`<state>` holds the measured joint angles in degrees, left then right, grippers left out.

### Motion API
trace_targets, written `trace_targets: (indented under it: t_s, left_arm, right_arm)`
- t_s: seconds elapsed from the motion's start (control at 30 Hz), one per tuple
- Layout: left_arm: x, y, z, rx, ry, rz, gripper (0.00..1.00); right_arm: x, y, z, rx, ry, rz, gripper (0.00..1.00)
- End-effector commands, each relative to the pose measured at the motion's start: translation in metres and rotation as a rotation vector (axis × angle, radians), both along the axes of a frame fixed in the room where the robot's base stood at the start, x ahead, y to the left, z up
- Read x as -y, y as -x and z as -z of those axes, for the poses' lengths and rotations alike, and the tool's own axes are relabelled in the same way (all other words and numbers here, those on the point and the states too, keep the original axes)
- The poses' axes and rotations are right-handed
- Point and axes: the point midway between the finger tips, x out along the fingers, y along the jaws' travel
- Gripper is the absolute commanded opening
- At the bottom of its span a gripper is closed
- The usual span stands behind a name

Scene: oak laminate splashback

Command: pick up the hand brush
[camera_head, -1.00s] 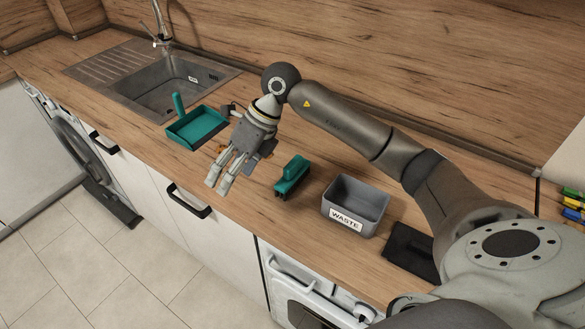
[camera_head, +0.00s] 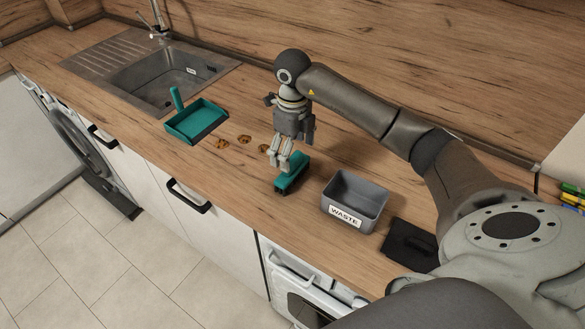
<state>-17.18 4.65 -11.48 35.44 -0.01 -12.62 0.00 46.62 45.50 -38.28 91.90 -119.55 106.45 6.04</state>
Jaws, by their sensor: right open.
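The hand brush (camera_head: 290,179) is teal with dark bristles and lies on the wooden worktop, left of the waste bin. My right gripper (camera_head: 279,163) points down at the far left end of the brush, with its fingertips right over or beside it. Its fingers are open and cover part of the brush. Whether they touch it I cannot tell. My left gripper is not in view.
A grey bin marked WASTE (camera_head: 353,202) stands right of the brush. A teal dustpan (camera_head: 196,122) lies to the left, near the sink (camera_head: 166,78). Several brown crumbs (camera_head: 244,139) lie between dustpan and gripper. A black object (camera_head: 409,243) lies right of the bin.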

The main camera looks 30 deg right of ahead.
Motion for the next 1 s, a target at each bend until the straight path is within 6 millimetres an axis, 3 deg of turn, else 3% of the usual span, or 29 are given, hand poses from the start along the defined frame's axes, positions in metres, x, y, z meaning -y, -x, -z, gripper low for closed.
trace_targets:
  t_s: [0.1,0.3,0.57,0.93,1.0]
  left_arm:
    - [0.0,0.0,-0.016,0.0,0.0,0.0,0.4]
    - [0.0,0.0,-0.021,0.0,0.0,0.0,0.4]
    - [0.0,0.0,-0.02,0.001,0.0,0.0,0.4]
    - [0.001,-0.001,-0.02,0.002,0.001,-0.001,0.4]
    - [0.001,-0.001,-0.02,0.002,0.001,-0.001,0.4]
  right_arm:
    - [0.0,0.0,0.015,-0.007,-0.003,0.0,0.88]
    - [0.0,-0.001,0.038,-0.001,-0.001,-0.001,0.88]
    - [0.0,-0.001,0.041,0.0,-0.001,-0.001,0.86]
    - [0.0,-0.001,0.04,0.0,0.0,-0.001,0.39]
    - [0.0,-0.001,0.04,0.001,0.0,-0.001,0.36]
